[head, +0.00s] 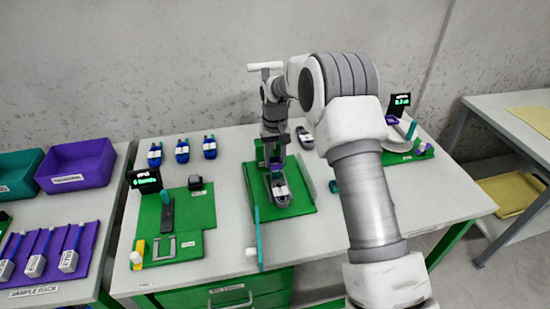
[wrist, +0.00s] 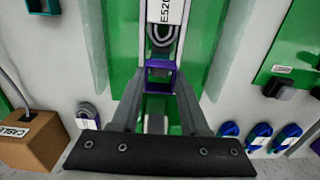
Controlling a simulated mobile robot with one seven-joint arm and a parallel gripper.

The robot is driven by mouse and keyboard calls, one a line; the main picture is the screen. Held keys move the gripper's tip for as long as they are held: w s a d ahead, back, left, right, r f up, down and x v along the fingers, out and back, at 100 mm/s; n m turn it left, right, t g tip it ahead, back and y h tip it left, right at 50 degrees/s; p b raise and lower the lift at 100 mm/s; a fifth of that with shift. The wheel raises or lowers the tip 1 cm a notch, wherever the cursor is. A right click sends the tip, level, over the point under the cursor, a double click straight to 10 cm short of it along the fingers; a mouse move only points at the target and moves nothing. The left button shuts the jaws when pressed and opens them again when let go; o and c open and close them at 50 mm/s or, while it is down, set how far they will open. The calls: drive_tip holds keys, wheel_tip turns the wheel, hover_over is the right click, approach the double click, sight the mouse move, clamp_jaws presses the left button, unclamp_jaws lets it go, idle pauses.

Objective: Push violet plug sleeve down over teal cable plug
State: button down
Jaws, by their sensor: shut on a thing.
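My gripper (head: 276,157) is over the green fixture board (head: 296,203) in the middle of the table. In the wrist view its two fingers (wrist: 160,80) close on the sides of the violet plug sleeve (wrist: 160,65), a small square frame. The sleeve also shows as a violet patch below the gripper in the head view (head: 279,166).
Low rails flank the fixture, with a teal upright bar (head: 259,240) at its front left. A small teal part (head: 333,186) lies right of the board. Several blue cable coils (head: 182,151) lie back left. A green station with a display (head: 147,182) stands left.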

sight(275, 168)
drive_tip(key=shift+f+b, duration=1.15)
drive_tip(key=shift+f, duration=1)
idle(0.7)
drive_tip(key=shift+c, duration=1.7)
unclamp_jaws()
drive_tip(key=shift+r, duration=0.15)
drive_tip(key=shift+r+p, duration=2.45)
drive_tip(key=shift+r, duration=1.45)
